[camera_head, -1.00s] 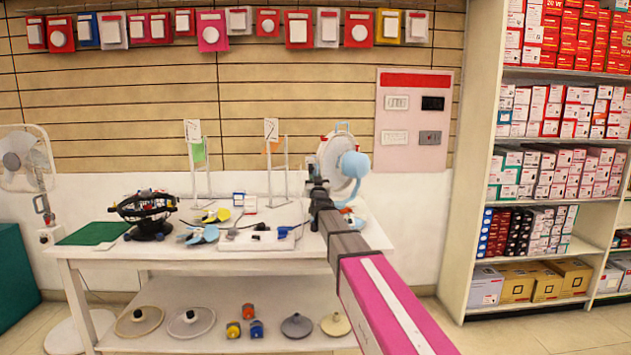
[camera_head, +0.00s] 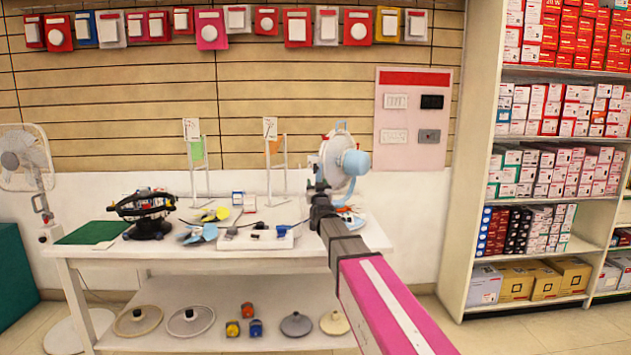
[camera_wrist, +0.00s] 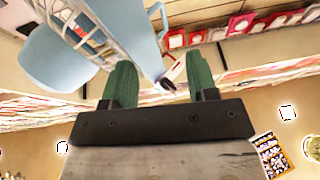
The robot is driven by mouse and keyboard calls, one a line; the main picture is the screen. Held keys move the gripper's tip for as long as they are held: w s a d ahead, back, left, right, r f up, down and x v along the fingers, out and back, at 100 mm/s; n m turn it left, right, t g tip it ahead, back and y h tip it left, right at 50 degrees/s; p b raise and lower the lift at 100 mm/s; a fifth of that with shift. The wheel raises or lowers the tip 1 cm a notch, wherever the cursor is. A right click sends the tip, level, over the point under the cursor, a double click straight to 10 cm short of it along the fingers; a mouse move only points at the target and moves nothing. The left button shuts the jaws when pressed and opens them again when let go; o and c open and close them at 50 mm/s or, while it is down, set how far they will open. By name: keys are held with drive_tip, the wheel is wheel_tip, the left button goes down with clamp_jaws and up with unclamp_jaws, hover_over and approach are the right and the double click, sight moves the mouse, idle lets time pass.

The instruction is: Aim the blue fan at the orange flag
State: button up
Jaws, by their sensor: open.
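The blue fan (camera_head: 355,162) stands at the right end of the white table, with its light blue motor housing to the right and its round grille turned toward the left. The orange flag (camera_head: 274,146) hangs on a white stand to the left of the fan. My gripper (camera_head: 320,186) is in front of the fan's left side and hides its lower part. In the wrist view my gripper (camera_wrist: 160,78) has its green fingers apart with nothing clamped between them. The fan (camera_wrist: 52,62) fills the upper left there; I cannot tell whether a finger touches it.
A green flag (camera_head: 197,150) hangs on another stand to the left. A white fan (camera_head: 25,160) stands far left; shelves of boxes (camera_head: 545,160) are at right.

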drive_tip(key=v, duration=0.6)
drive_tip(key=shift+s+a, duration=0.2)
drive_tip(key=shift+s, duration=0.2)
